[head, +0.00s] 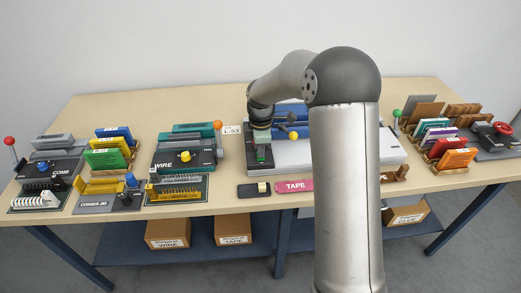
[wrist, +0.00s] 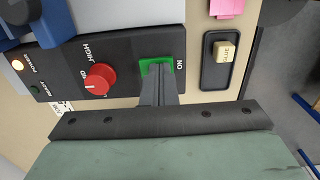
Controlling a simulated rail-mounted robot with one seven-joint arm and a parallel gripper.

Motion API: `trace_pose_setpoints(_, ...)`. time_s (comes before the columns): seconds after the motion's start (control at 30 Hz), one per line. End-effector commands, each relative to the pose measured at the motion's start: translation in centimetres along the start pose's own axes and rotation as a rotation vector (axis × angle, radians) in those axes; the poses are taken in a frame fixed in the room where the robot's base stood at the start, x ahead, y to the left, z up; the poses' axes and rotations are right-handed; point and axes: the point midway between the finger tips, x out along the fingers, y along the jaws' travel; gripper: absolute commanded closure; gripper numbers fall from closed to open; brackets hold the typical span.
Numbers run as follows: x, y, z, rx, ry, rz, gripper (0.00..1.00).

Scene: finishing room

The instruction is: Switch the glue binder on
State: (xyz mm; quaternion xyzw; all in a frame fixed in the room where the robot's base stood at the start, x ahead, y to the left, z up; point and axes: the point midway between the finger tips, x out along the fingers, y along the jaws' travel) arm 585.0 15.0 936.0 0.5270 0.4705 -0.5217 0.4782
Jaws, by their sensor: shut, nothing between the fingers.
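The glue binder (head: 291,153) is a pale machine with a blue upper part, at the middle of the table and partly hidden by my arm. Its dark control panel (wrist: 120,72) shows in the wrist view. The panel carries a green switch (wrist: 146,66) marked ON, a red knob (wrist: 98,79) marked HIGH, a bright cream POWER lamp (wrist: 18,64) and a dark green READY lamp (wrist: 35,88). My gripper (wrist: 161,70) is shut and empty, with its fingertips over the green switch. I cannot tell whether they press it. In the head view my gripper (head: 261,148) is above the panel.
A small black tray with a cream block (wrist: 225,51) lies beside the panel. A pink TAPE piece (head: 293,185) lies near the front edge. The wire machine (head: 190,154) stands to the left, and racks of coloured boards (head: 440,135) to the right.

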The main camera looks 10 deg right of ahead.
Motion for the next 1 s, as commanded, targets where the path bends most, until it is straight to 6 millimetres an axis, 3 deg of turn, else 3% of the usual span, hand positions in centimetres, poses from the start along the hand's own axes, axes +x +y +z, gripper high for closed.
trace_pose_setpoints(0.17, -4.5, -1.1, -0.2, -0.003, -0.001, -0.003, 1.00)
trace_pose_setpoints(0.5, -11.2, -1.8, -0.3, -0.005, 0.000, 0.000, 1.00)
trace_pose_setpoints(0.7, -13.4, -2.0, -0.3, -0.004, 0.000, -0.003, 1.00)
trace_pose_setpoints(0.87, -13.9, -2.3, -0.3, 0.001, -0.001, -0.005, 1.00)
trace_pose_setpoints(1.0, -14.6, -5.0, 0.0, 0.124, -0.017, 0.003, 1.00)
